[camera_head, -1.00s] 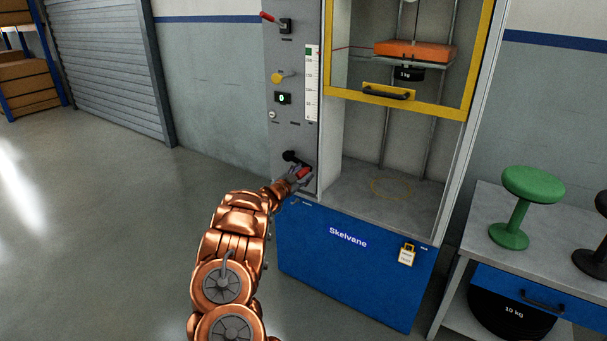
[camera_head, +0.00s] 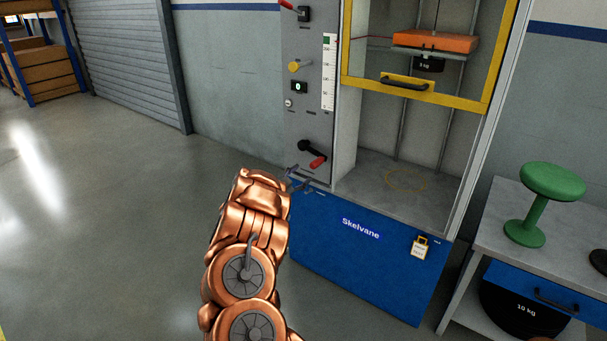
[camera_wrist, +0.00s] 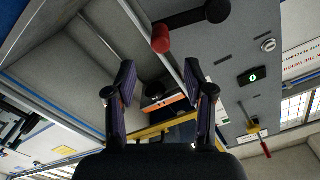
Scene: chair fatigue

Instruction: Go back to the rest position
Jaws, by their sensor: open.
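My gripper (camera_head: 299,180) is open and empty in the head view, just below and left of the red-tipped black crank handle (camera_head: 312,155) on the grey control panel. A gap shows between them. In the wrist view my gripper's two fingers (camera_wrist: 163,95) stand apart with nothing between them. The crank's red knob (camera_wrist: 161,38) shows there beyond the fingers, near the top. My copper arm reaches up from the bottom of the head view and hides part of the floor.
The blue-based Skelvane test machine (camera_head: 350,262) stands ahead, its yellow-framed guard (camera_head: 440,96) raised. A table (camera_head: 480,222) with a green stool (camera_head: 540,205) stands at right. A black 10 kg weight (camera_head: 515,312) sits below. The floor at left (camera_head: 100,230) is clear.

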